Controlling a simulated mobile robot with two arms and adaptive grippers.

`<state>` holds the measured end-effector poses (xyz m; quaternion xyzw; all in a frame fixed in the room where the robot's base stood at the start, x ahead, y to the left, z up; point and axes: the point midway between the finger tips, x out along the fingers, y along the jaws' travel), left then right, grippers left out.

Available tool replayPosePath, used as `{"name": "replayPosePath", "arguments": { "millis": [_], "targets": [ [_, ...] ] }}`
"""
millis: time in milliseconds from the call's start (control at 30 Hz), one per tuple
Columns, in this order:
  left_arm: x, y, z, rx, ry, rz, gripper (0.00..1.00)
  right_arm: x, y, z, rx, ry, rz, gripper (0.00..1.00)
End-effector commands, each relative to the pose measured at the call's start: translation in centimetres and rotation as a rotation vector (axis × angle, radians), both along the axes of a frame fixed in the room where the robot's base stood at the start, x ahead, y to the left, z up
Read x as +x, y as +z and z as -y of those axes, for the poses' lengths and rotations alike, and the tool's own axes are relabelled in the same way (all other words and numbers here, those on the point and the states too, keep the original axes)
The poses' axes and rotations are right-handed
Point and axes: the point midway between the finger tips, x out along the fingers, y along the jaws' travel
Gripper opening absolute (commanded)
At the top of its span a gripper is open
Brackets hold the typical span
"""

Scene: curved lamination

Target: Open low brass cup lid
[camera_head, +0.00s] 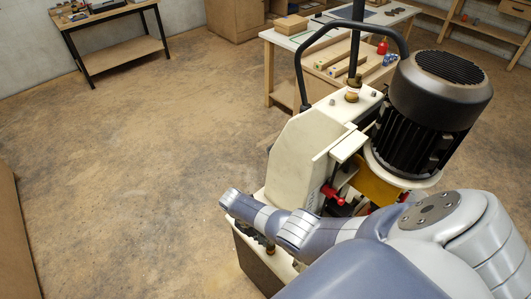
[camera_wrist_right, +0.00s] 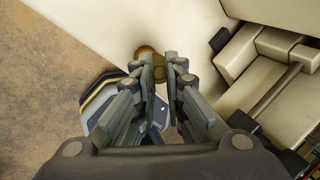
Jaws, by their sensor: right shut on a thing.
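The low brass cup lid (camera_wrist_right: 147,50) is a small round brass piece on the cream machine casing, at the top middle of the right wrist view. My right gripper (camera_wrist_right: 166,62) has its two dark fingertips close together right at the brass piece. It is shut on the lid, and the fingers cover part of it. I cannot tell whether the lid is raised. In the head view my right arm crosses the lower right and hides most of the low cup. My left gripper is not in view.
The cream machine (camera_head: 305,150) carries a black finned motor (camera_head: 435,95). A higher brass fitting (camera_head: 352,90) stands on its top by a dark pole. A workbench (camera_head: 285,45) stands behind.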

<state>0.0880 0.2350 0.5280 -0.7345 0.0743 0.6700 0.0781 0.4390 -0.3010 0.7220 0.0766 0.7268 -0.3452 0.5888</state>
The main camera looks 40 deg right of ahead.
Motion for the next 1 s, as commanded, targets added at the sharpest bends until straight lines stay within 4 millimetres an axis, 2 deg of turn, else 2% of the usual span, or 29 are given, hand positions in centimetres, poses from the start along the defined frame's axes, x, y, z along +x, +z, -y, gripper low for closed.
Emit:
{"name": "replayPosePath", "arguments": {
  "millis": [67,100,200,667,867,1000],
  "targets": [
    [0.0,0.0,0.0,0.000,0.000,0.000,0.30,-0.2,-0.1,0.0,0.000,-0.001,-0.003,0.00],
    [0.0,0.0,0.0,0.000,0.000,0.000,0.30,-0.2,-0.1,0.0,0.000,-0.001,-0.003,0.15],
    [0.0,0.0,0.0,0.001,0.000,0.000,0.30,-0.1,-0.1,0.0,0.000,-0.001,-0.002,0.33],
    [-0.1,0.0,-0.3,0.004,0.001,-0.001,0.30,0.2,0.5,-0.2,0.000,-0.001,0.002,0.33],
    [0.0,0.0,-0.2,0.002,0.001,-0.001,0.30,0.8,2.4,-0.8,0.000,0.000,0.003,0.33],
    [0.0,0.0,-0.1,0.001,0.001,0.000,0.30,1.6,4.6,-1.4,0.000,0.000,0.004,0.33]
  ]
}}
